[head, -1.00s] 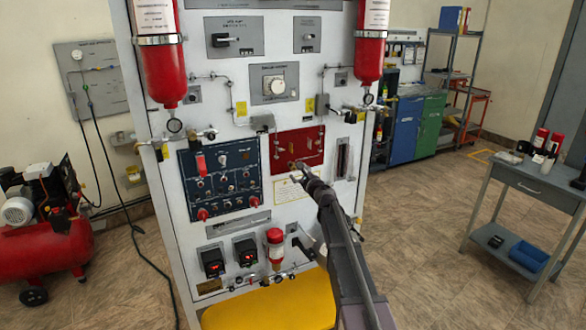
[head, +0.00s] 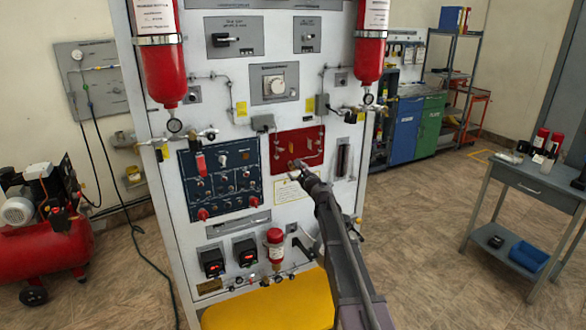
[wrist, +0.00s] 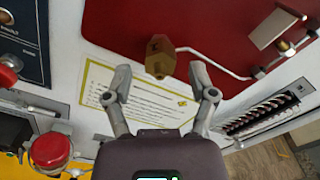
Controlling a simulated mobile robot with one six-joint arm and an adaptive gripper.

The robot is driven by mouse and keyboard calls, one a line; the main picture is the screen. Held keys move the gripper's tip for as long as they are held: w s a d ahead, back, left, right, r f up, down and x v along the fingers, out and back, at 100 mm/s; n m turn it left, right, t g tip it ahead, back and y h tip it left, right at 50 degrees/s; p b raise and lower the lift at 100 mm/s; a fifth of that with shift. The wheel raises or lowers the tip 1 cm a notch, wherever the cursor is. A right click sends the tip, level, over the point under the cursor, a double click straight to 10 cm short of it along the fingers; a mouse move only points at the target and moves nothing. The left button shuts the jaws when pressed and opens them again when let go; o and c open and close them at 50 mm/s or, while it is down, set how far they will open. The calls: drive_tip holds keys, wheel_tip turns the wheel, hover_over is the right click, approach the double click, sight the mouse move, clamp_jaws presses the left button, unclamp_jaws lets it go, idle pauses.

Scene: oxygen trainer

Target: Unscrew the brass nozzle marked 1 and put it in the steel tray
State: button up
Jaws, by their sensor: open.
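In the wrist view a brass nozzle (wrist: 160,57) sticks out from the lower edge of the red panel (wrist: 200,25). A dark mark shows on it, too small to read. My gripper (wrist: 162,88) is open and empty, its fingertips apart on either side and a little below the nozzle in the picture. In the head view my gripper (head: 297,173) is close to the lower part of the red panel (head: 312,142) and partly covers the nozzle's area.
A white card (wrist: 135,100) lies beneath the gripper on the panel face. Red knob (wrist: 50,150) is at lower left. A thin pipe runs right from the nozzle to a fitting (wrist: 285,47). A grey cart (head: 535,182) stands at the right; a yellow surface (head: 270,305) is below.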

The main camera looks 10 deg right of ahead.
drive_tip(key=shift+x, duration=0.95)
clamp_jaws()
drive_tip(key=shift+n, duration=1.7)
drive_tip(key=shift+n, duration=1.7)
